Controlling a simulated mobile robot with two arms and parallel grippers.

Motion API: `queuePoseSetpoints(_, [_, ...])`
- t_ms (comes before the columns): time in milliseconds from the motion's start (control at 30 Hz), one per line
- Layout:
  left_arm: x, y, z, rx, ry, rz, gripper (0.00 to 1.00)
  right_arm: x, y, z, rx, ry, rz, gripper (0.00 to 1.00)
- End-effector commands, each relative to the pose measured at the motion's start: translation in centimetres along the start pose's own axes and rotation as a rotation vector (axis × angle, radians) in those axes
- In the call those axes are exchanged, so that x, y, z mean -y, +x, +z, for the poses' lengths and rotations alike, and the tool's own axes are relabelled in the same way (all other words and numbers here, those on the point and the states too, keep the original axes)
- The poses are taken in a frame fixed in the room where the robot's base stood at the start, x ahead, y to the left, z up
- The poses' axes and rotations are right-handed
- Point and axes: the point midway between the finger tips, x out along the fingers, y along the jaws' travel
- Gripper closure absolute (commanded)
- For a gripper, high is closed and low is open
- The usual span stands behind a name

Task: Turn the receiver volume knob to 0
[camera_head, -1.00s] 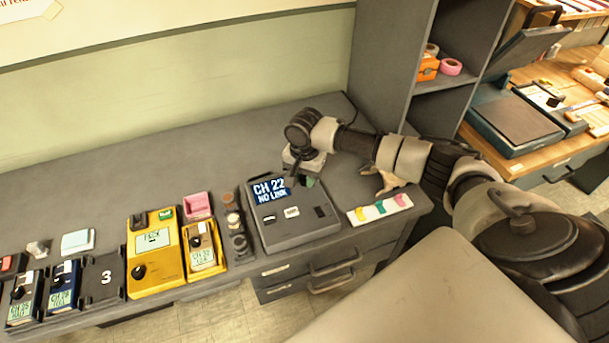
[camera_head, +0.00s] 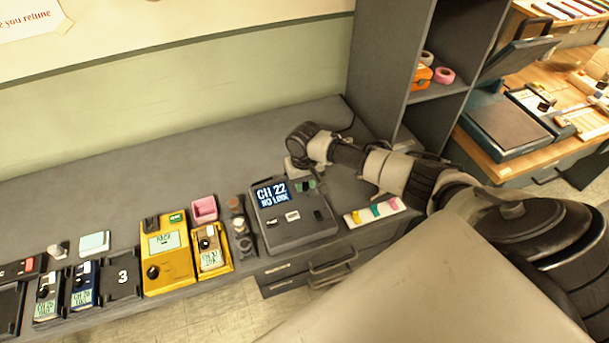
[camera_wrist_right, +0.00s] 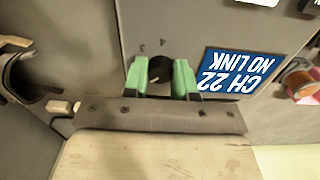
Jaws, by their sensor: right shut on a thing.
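The receiver (camera_head: 290,233) is a dark grey box on the counter. Its blue screen (camera_head: 272,194) reads "CH 22 NO LINK", and the same screen shows upside down in the right wrist view (camera_wrist_right: 236,73). My right gripper (camera_wrist_right: 160,80) is shut on the black volume knob (camera_wrist_right: 160,66), with a green finger on either side. The numbers 3 and 4 show upside down beside the knob; its other marks are hidden. In the head view my right gripper (camera_head: 305,185) is at the receiver's far right corner, where the wrist partly hides it. My left gripper is out of view.
A yellow device (camera_head: 167,265), a smaller yellow-cased unit (camera_head: 211,259) and a pink tray (camera_head: 204,208) stand left of the receiver. A white strip with coloured tabs (camera_head: 375,211) lies to its right, near my arm. The counter behind is clear.

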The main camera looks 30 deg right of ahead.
Motion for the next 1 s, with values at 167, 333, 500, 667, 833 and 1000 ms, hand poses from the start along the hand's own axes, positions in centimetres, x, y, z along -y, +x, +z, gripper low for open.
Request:
queuePoseSetpoints(167, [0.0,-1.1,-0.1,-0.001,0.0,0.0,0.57,0.0,-0.3,-0.1,-0.002,-0.167,-0.001,0.97])
queuePoseSetpoints(333, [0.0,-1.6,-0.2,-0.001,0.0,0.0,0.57,0.0,-0.2,-0.1,-0.002,-0.328,-0.001,0.97])
queuePoseSetpoints(500, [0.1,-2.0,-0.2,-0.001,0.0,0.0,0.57,0.0,-0.2,-0.1,-0.002,-0.482,0.0,0.97])
queuePoseSetpoints(667, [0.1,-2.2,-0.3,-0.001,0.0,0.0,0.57,0.0,-0.1,-0.1,-0.003,-0.607,0.0,0.97])
queuePoseSetpoints(833, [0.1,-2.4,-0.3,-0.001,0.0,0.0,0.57,0.0,-0.1,-0.1,-0.004,-0.709,0.0,0.97])
queuePoseSetpoints(1000, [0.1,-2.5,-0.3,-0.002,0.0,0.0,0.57,0.0,-0.1,-0.1,-0.005,-0.776,0.0,0.97])
